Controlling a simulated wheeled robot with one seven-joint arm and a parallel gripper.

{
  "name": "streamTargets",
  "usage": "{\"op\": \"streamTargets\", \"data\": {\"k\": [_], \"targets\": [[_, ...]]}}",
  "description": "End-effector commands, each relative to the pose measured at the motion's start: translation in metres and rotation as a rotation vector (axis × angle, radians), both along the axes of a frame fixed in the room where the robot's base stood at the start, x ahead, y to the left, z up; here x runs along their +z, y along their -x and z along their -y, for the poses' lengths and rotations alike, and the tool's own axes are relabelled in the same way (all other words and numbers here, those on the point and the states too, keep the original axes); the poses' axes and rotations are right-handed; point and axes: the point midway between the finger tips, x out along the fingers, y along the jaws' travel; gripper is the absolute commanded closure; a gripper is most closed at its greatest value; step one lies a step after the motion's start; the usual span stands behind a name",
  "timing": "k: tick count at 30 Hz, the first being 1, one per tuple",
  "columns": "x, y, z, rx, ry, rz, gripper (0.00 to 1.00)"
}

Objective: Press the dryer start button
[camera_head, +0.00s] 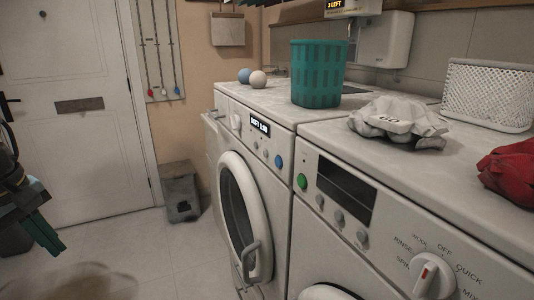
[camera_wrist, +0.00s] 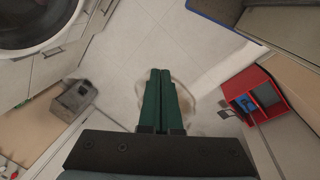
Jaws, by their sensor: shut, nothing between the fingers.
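Two white front-loading machines stand side by side in the head view. The left machine (camera_head: 268,121) has a lit display (camera_head: 260,125), small knobs, a round blue button (camera_head: 278,161) and a round door with a handle. The right machine (camera_head: 325,143) has a round green button (camera_head: 302,181), a dark panel and a dial (camera_head: 433,275) marked with words such as RINSE, OFF and QUICK. My gripper (camera_head: 57,248) hangs at the far left, well apart from both machines. In the wrist view its green fingers (camera_wrist: 160,75) are shut and empty above the floor.
A teal basket (camera_head: 319,75), two balls, a crumpled grey cloth (camera_head: 397,123), a red cloth (camera_head: 510,170) and a white wire basket (camera_head: 488,95) sit on top. A grey bin (camera_head: 181,192) stands on the floor. A red box (camera_wrist: 282,94) shows in the wrist view. Floor before the machines is clear.

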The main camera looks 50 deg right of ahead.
Motion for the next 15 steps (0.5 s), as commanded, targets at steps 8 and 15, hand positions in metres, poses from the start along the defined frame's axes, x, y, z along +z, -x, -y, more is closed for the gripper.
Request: {"op": "streamTargets", "data": {"k": [8, 15], "targets": [[0.081, 0.048, 0.170, 0.477, 0.300, -0.343, 1.00], [0.137, 0.100, 0.259, 0.723, 0.404, -0.651, 1.00]]}}
